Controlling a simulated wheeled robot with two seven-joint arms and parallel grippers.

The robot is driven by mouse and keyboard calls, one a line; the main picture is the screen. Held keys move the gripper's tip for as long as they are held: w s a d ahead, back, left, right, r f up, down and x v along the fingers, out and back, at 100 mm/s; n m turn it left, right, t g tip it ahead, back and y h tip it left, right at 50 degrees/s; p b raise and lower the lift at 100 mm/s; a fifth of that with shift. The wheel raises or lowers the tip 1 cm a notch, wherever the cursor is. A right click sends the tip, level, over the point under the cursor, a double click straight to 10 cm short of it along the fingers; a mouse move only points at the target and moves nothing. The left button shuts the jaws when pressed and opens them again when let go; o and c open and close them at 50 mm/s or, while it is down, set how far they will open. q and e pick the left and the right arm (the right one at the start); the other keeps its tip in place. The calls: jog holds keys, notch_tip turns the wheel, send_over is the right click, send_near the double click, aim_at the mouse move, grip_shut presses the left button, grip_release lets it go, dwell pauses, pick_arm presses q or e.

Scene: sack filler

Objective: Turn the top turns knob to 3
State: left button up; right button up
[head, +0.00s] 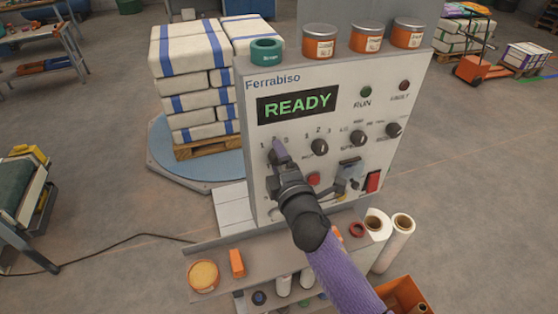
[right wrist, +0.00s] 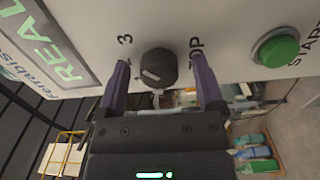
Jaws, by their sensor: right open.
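The top turns knob (right wrist: 159,66) is a dark round knob on the light panel, with a pale pointer line towards the left of the right wrist view. A "3" stands above left of it; its other numbers are hidden. My right gripper (right wrist: 158,82) is open, with one purple finger on each side of the knob and a visible gap to it. In the head view, my right gripper (head: 279,153) is at the leftmost knob and mostly covers it. My left gripper is not in view.
More dark knobs (head: 320,147) sit to the right on the panel, below the READY display (head: 297,103). A green START button (right wrist: 275,47) is close to the gripper in the right wrist view. Tins (head: 320,41) stand on top of the machine. A shelf (head: 260,258) juts out below.

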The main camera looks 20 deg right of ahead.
jog(key=s+b, duration=0.1)
jog(key=s, duration=0.9)
jog(key=shift+d, duration=0.15)
